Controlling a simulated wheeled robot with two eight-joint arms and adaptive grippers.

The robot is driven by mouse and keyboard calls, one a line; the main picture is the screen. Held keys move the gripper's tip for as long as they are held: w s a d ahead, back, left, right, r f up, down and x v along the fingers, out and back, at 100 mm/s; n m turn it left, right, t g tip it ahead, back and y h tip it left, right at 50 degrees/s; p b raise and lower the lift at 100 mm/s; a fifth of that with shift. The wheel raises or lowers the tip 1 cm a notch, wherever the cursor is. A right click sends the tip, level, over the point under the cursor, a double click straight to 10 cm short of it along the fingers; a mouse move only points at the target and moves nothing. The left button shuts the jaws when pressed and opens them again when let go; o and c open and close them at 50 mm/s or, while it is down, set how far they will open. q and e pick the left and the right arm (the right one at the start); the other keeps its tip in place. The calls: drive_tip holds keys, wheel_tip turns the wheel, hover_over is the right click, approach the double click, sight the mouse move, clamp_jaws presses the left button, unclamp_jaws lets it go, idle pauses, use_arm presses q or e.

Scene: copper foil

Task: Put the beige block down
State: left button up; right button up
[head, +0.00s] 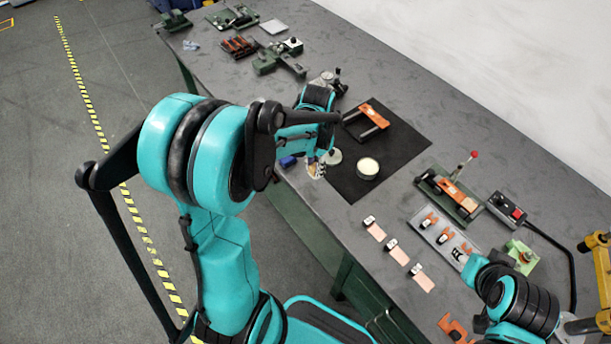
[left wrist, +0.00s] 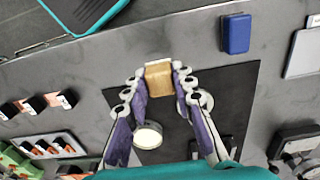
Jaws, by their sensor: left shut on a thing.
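The beige block (left wrist: 158,80) sits between the fingertips of my left gripper (left wrist: 159,76), which is shut on it. A thin pale strip shows along its far side in the left wrist view. In the head view my left gripper (head: 318,163) is over the table's front edge area, by the left edge of the black mat (head: 397,152), and only a bit of the block shows. I cannot tell whether the block touches the table.
A blue block (left wrist: 236,34) lies near the table's front edge. A round white-topped tin (head: 368,168) and an orange tool (head: 372,117) are on the mat. Orange-and-black parts lie on a tray (head: 427,236), with pink strips (head: 398,255) in front. Bare table surrounds the mat.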

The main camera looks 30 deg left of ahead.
sight(305, 181)
use_arm(q)
drive_tip(key=a+f, duration=0.2)
drive_tip(key=a, duration=0.1)
drive_tip(key=shift+s+b, duration=0.15)
drive_tip(key=shift+b, duration=0.15)
drive_tip(key=shift+a+f+b, duration=0.1)
drive_tip(key=shift+f+b, duration=0.75)
drive_tip(key=shift+f, duration=1.1)
drive_tip(key=shift+f, duration=0.1)
drive_tip(key=o, duration=1)
wheel_tip(305, 181, up, 11)
drive_tip(key=p, duration=0.4)
drive_tip(key=s+d+r+n+t, duration=0.1)
drive_tip(key=s+d+r+t, duration=0.1)
drive_tip(key=s+d, duration=0.1)
drive_tip(key=s+d+r+n+t, duration=0.2)
drive_tip(key=s+d, duration=0.2)
drive_tip(key=s+d+r+n+t, duration=0.1)
drive_tip(key=s+d+r+t, duration=0.2)
drive_tip(key=s, duration=0.1)
drive_tip(key=shift+d+r+n, duration=0.1)
drive_tip(key=shift+d+n, duration=0.2)
drive_tip(key=shift+d, duration=0.05)
